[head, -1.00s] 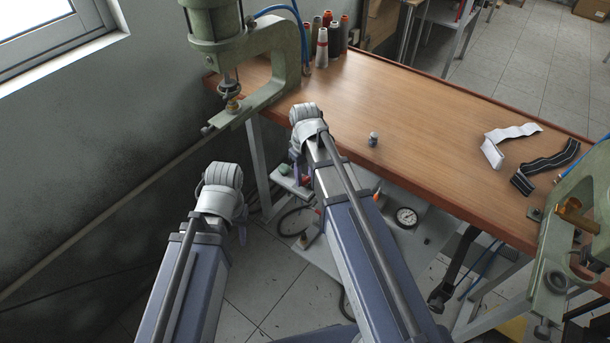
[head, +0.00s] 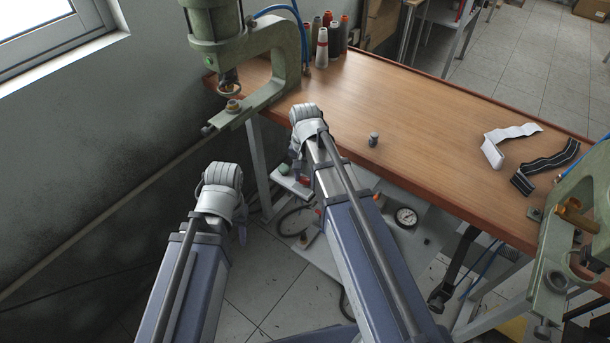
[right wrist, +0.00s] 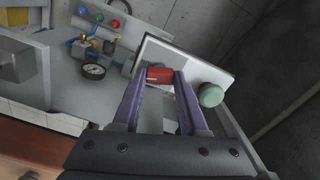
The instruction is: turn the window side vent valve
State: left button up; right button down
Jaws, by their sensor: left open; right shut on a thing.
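The vent valve shows a red handle (right wrist: 159,73) beside a white plate in the right wrist view. My right gripper (right wrist: 160,78) is shut on this handle, with one purple finger on each side. In the head view a small red spot at the handle (head: 303,181) shows below my right wrist, beside a green round knob (head: 284,169). That knob also shows to the right of the fingers in the right wrist view (right wrist: 211,95). My left gripper (head: 241,232) hangs low, open, mostly hidden behind its wrist, apart from everything. The valve body is mostly hidden.
A green press (head: 270,60) stands at the window end of the wooden table (head: 430,125); another (head: 575,230) stands at right. A pressure gauge (head: 405,217) sits on the grey lower shelf (head: 385,245).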

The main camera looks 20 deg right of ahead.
aim_at(305, 178)
jog(key=shift+m, duration=1.8)
jog(key=shift+c, duration=2.2)
grip_release()
notch_tip(305, 178, up, 8)
jog(key=p, duration=0.8)
jog(key=shift+f, duration=0.1)
